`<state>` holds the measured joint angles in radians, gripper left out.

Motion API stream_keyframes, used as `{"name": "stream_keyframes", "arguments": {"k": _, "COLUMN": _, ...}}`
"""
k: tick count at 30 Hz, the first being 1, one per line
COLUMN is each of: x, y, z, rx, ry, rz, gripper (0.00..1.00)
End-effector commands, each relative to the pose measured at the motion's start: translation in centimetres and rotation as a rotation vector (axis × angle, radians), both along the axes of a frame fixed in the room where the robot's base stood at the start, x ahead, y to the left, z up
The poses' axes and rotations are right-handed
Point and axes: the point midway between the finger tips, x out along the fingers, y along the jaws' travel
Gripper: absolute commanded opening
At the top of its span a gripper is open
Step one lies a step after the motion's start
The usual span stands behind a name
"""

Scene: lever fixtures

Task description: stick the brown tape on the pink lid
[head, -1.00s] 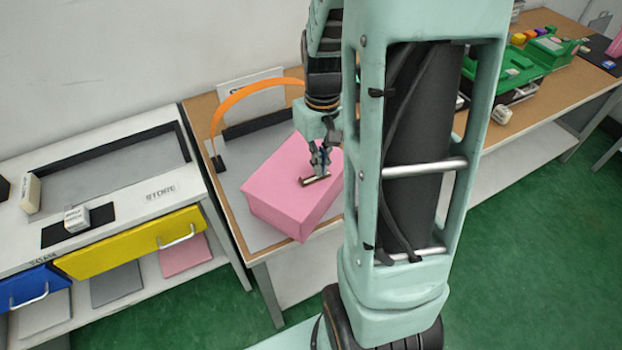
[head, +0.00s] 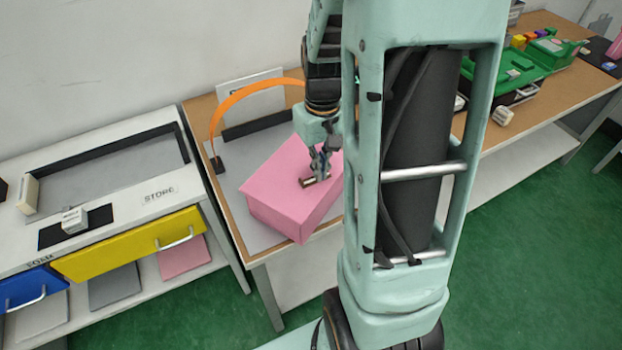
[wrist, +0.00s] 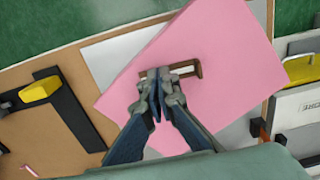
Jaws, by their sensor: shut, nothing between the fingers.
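The pink lid (head: 282,190) tops a pink box standing at an angle on the table; its flat top also fills the middle of the wrist view (wrist: 225,35). The brown tape (head: 307,182) is a short strip on the lid's top, and it shows in the wrist view (wrist: 187,68) just beyond my fingertips. My gripper (head: 320,172) points down over the tape, fingers together with nothing held. In the wrist view my fingertips (wrist: 160,92) are at the tape's near edge and hide part of it; whether they touch it I cannot tell.
An orange arch (head: 228,100) rises behind the box. A white bench with a yellow drawer (head: 130,245) stands at the left. A green case (head: 510,75) sits on the far right table. My own arm hides the area right of the box.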

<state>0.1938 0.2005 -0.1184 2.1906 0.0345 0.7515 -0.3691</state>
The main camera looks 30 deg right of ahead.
Motion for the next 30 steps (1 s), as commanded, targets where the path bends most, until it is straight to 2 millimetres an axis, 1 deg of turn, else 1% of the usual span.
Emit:
{"name": "stream_keyframes", "arguments": {"k": 4, "x": 0.0, "y": 0.0, "z": 0.2, "rx": 0.000, "ry": 0.001, "rz": 0.000, "gripper": 0.00}}
{"name": "stream_keyframes", "arguments": {"k": 7, "x": 0.0, "y": 0.0, "z": 0.8, "rx": 0.000, "ry": 0.001, "rz": 0.000, "gripper": 0.00}}
{"name": "stream_keyframes", "arguments": {"k": 30, "x": 0.0, "y": 0.0, "z": 7.0, "rx": 0.000, "ry": 0.000, "rz": 0.000, "gripper": 0.00}}
